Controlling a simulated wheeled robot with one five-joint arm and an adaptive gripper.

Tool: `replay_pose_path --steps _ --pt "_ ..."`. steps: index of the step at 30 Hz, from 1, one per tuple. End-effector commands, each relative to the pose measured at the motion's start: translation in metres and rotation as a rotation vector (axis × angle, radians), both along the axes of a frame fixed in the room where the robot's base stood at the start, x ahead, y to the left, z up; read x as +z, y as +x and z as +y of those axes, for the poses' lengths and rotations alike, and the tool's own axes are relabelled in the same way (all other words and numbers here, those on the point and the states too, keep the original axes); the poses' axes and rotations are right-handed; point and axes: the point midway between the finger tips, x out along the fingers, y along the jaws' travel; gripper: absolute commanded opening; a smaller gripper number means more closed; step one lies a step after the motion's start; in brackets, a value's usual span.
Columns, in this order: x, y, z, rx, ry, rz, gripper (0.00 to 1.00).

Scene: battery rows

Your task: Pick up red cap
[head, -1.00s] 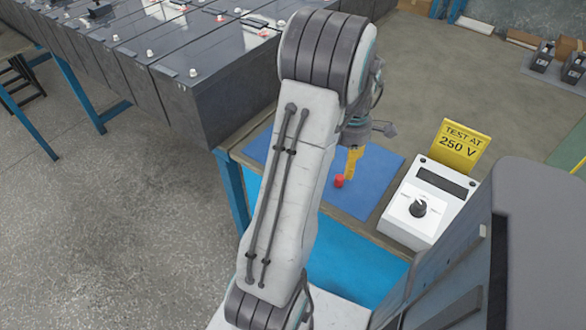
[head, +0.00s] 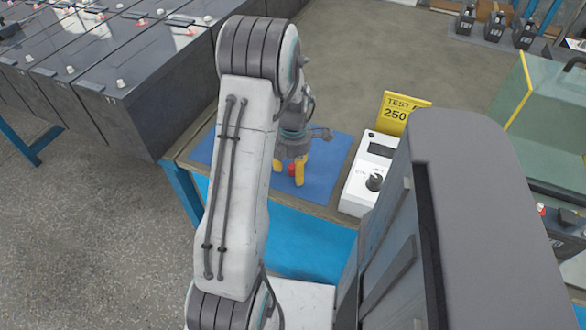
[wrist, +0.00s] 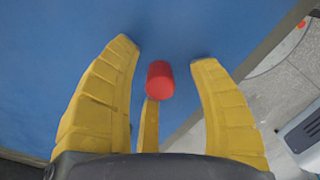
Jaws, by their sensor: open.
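The red cap (head: 292,169) is a small red cylinder at the blue mat (head: 325,165) on the workbench. It is partly hidden by a finger in the head view. In the wrist view the red cap (wrist: 160,79) shows between the yellow fingers. My gripper (head: 288,176) is open with its fingers low over the mat, around the cap. In the wrist view my gripper (wrist: 165,54) has one finger left of the cap, one right and a third below it in the picture. I cannot tell whether any finger touches it.
A white tester box (head: 368,183) with a dial stands right of the mat, with a yellow sign (head: 402,112) behind it. Large grey battery cases (head: 150,110) stand left of the bench. A green machine (head: 555,120) is at the far right.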

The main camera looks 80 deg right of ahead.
Motion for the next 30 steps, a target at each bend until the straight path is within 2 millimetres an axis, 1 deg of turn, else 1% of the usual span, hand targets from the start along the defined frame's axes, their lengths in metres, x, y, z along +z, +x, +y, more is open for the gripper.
replay_pose_path --steps 3,10,25,30 --pt "-0.0029 0.0000 0.0001 0.000 0.000 0.000 0.55" --pt "-0.0027 0.0000 0.0000 0.000 -0.001 0.000 0.56" --pt "-0.0025 0.0000 -0.0001 0.000 -0.001 0.000 0.12" --pt "-0.0025 0.0000 -0.0001 0.000 -0.001 0.000 0.11"
